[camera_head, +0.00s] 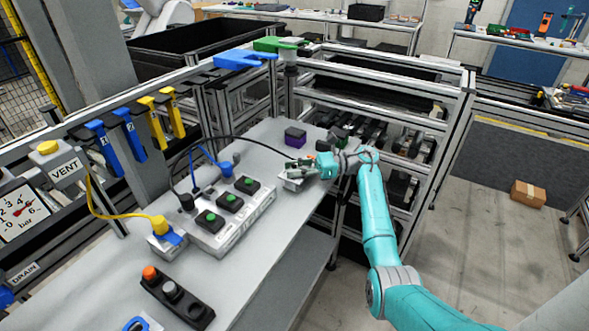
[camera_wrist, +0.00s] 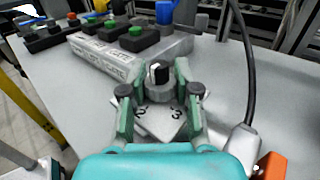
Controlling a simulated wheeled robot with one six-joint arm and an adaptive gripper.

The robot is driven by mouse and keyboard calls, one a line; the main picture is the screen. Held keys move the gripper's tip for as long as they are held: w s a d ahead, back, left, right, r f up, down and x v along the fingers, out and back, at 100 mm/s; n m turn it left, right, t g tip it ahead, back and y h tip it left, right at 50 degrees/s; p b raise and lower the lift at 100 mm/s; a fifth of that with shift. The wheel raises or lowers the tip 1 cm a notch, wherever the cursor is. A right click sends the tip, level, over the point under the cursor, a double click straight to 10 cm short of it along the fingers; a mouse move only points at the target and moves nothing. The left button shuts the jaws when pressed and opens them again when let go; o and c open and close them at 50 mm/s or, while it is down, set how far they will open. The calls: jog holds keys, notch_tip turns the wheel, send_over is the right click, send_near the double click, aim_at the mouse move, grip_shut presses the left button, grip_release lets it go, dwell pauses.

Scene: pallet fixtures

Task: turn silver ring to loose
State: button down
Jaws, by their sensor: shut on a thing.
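The silver ring (camera_wrist: 160,93) is a short grey collar around the base of a black knob (camera_wrist: 157,73) with a white mark. It sits on a pale plate (camera_wrist: 158,118) printed with "2" and "3", which looks turned at an angle. My gripper (camera_wrist: 161,84) has one green finger on each side of the ring and is shut on it. In the head view my gripper (camera_head: 312,168) is at the far right end of the grey table, over a small pale fixture (camera_head: 293,184). The ring itself is too small to make out there.
A grey block with green-button black boxes (camera_head: 230,202) stands left of my gripper. A purple-topped box (camera_head: 295,137) is behind it. A black cable (camera_wrist: 246,70) runs close by on the right in the wrist view. The table's front right (camera_head: 275,235) is clear.

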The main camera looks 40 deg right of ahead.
jog(key=shift+n+g, duration=0.3)
jog(key=shift+g, duration=0.1)
jog(key=c, duration=0.8)
grip_release()
jog(key=v, duration=1.2)
jog(key=shift+w+f, duration=0.15)
jog(key=shift+f, duration=0.1)
